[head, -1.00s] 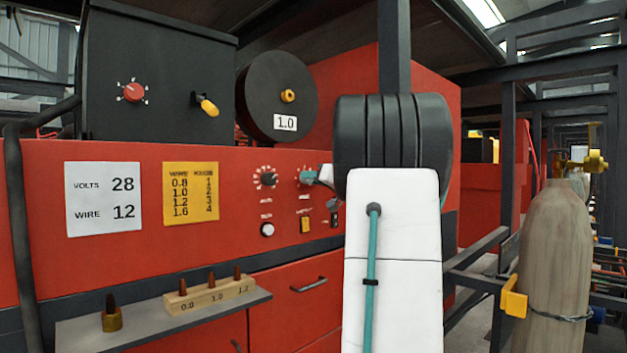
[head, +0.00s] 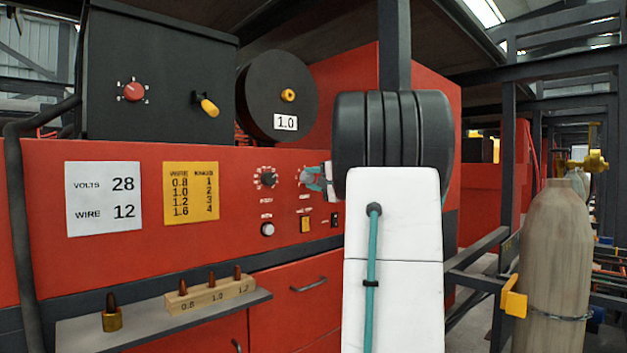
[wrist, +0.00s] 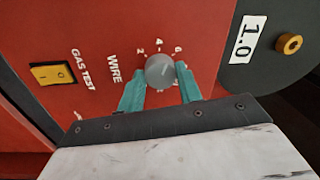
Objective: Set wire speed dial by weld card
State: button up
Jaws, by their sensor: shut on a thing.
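The wire speed dial (wrist: 160,71) is a grey round knob on the red panel, marked WIRE, with numbers around it, of which 2, 4 and 6 show. My gripper (wrist: 161,82) is shut on this knob, one teal finger on each side. In the head view my gripper (head: 316,179) is at the right-hand dial, which my arm partly hides; its pointer cannot be read. The white weld card (head: 103,199) on the panel reads VOLTS 28 and WIRE 12.
A yellow wire table card (head: 191,192) is beside the white card. Another dark dial (head: 267,179) is left of my gripper. A yellow gas test switch (wrist: 52,74) is close by. A spool (head: 276,96) labelled 1.0 stands above. A shelf (head: 160,318) with tips juts out below.

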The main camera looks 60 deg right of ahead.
jog(key=m, duration=0.7)
jog(key=shift+m+h, duration=0.3)
jog(key=shift+m, duration=0.1)
jog(key=m, duration=0.8)
jog(key=shift+m+g+h, duration=0.3)
jog(key=m, duration=0.3)
jog(key=shift+m, duration=0.4)
jog(key=m, duration=0.8)
jog(key=shift+g, duration=0.4)
jog(key=shift+m, duration=1.9)
